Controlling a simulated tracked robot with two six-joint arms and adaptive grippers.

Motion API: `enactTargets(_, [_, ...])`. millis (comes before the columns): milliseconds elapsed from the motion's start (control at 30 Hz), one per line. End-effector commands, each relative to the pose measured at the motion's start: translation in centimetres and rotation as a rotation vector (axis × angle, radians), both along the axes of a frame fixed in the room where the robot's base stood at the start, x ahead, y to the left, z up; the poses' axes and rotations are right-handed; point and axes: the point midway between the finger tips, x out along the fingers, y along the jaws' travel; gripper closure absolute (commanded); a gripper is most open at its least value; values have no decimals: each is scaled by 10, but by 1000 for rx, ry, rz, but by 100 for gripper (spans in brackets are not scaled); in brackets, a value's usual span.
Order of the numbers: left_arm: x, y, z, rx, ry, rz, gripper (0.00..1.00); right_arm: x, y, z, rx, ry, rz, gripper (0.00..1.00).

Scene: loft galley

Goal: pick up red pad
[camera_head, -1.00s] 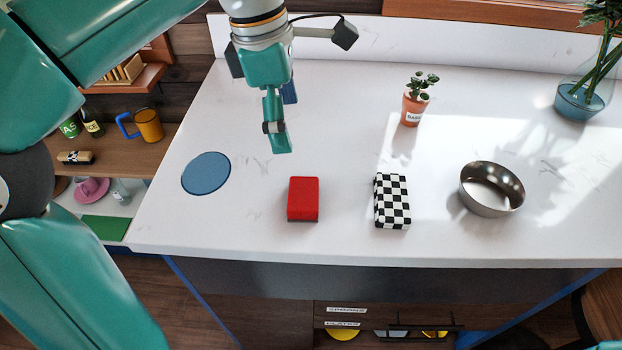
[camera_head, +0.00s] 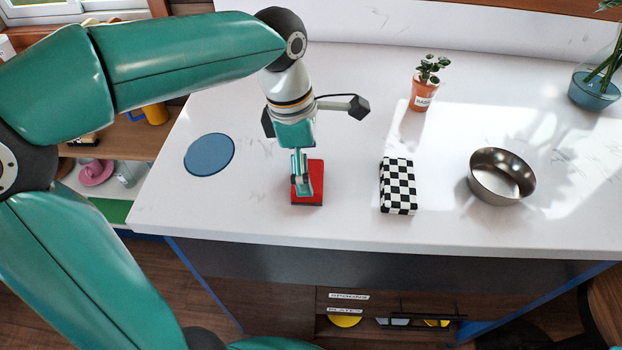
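The red pad (camera_head: 316,174) lies flat on the white counter (camera_head: 250,220), near its front edge. My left gripper (camera_head: 303,188) points down over the pad, and its fingers cover the pad's middle and left part. The fingers are seen nearly edge-on, so I cannot tell how far apart they are, or whether they touch the pad. My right gripper is not in view.
A black-and-white checkered block (camera_head: 398,186) lies right of the pad. A metal bowl (camera_head: 501,177) stands further right. A blue disc (camera_head: 209,154) lies to the left. A potted plant (camera_head: 423,90) and a glass vase (camera_head: 594,90) stand farther back.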

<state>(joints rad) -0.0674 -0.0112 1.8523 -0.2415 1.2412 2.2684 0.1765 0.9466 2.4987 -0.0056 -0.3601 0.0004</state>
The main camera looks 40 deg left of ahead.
Motion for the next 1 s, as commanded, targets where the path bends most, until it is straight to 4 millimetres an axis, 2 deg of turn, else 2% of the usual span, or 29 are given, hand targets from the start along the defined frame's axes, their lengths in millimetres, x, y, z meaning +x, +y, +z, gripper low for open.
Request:
enactTargets(100, [0,-1,-18,1,4,1,0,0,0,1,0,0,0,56])
enactTargets(200, [1,-3,-26,1,3,1,0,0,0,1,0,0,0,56])
enactTargets(467, [1,-3,-28,-1,1,1,0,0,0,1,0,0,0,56])
enactTargets(600, [1,-3,-28,0,0,1,23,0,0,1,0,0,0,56])
enactTargets(667, [1,-3,-28,0,0,1,30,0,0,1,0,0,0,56])
enactTargets(1000, [1,-2,-27,0,0,2,31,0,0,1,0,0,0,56])
